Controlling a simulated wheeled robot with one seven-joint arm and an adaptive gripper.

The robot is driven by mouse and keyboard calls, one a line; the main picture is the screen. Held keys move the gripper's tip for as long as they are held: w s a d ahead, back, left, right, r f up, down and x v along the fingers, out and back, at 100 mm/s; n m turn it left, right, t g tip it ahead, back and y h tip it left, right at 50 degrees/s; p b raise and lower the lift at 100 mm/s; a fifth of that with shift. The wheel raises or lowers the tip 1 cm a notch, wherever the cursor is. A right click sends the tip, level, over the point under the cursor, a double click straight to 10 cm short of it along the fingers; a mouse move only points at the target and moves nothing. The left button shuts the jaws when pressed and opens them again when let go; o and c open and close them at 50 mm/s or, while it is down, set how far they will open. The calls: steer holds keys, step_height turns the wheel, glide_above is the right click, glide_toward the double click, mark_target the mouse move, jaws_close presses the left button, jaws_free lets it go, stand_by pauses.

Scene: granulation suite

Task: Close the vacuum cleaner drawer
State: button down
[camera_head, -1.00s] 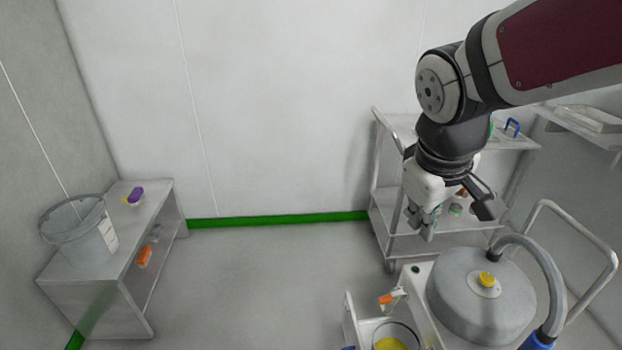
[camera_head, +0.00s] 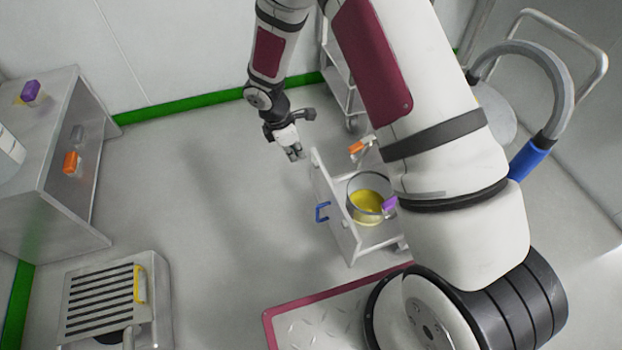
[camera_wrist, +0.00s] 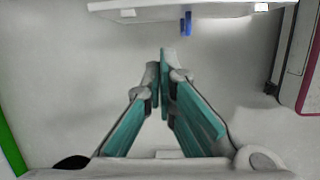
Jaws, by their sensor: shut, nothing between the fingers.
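The vacuum cleaner's drawer (camera_head: 346,240) is pulled out, with a blue handle (camera_head: 322,212) on its outer front panel. A pot of yellow material (camera_head: 367,203), an orange-topped item (camera_head: 357,147) and a purple item (camera_head: 389,203) show in it. The vacuum cleaner (camera_head: 500,118) is mostly hidden behind my arm. My gripper (camera_head: 297,154) is shut and empty, pointing down beside the drawer's far front corner. In the wrist view, my fingertips (camera_wrist: 163,66) are apart from the blue handle (camera_wrist: 186,24) and the panel (camera_wrist: 140,13) at the top edge.
A steel bench (camera_head: 52,140) stands at left with small orange and purple items. A slatted grey unit with a yellow handle (camera_head: 139,284) is at lower left. A wheeled trolley (camera_head: 340,75) stands behind. The floor left of the drawer is clear.

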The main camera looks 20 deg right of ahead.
steer(key=d+b+x, duration=0.2)
steer(key=b+x, duration=0.3)
steer(key=x, duration=0.9)
steer(key=shift+n, duration=0.4)
steer(key=shift+d, duration=0.15)
steer(key=d+p, duration=0.3)
steer(key=d, duration=1.7)
steer(key=shift+w+d, duration=0.2)
steer(key=shift+w, duration=0.3)
steer(key=shift+d, duration=0.1)
